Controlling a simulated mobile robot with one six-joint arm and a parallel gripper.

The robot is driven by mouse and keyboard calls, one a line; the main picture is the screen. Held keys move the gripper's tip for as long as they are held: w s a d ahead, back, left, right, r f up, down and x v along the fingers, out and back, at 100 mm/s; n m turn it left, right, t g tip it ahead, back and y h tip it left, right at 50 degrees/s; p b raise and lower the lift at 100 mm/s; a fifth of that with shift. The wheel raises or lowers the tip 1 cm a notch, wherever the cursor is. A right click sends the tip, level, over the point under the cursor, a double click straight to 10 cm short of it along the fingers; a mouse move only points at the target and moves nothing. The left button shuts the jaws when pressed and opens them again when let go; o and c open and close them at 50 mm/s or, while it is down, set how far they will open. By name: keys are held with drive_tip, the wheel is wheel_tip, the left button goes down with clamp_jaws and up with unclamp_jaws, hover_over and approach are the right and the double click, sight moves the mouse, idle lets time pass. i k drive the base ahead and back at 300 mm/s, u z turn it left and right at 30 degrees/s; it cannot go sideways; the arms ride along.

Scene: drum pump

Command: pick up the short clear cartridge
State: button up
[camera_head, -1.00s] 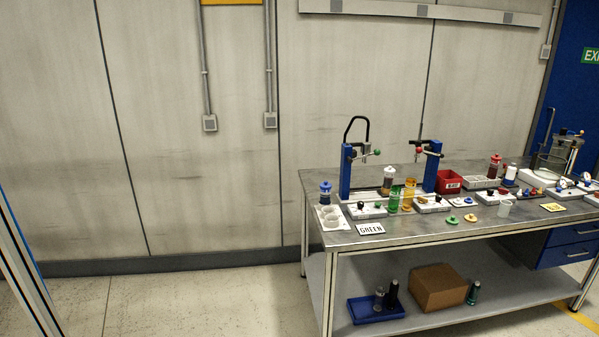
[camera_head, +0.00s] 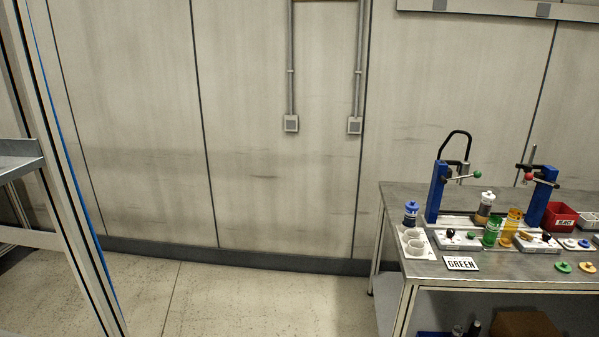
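I cannot make out a short clear cartridge for certain. On the lower shelf of the workbench (camera_head: 398,262), at the bottom edge of the picture, the tops of a greyish cylinder (camera_head: 457,331) and a black cylinder (camera_head: 474,328) show above a blue tray (camera_head: 430,335), mostly cut off. On the bench top stand a green see-through cylinder (camera_head: 491,232), an amber one (camera_head: 511,227), a white-capped one (camera_head: 485,207) and a blue-capped one (camera_head: 410,213). My gripper is not in view.
A cardboard box (camera_head: 525,324) is on the lower shelf. A metal frame (camera_head: 68,170) stands at left. The floor (camera_head: 250,300) between is clear.

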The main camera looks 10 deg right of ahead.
sight(485, 208)
drive_tip(key=u, duration=0.3)
drive_tip(key=i, duration=2.5)
drive_tip(key=z, duration=1.3)
drive_tip(key=i, duration=0.9)
drive_tip(key=z, duration=0.35)
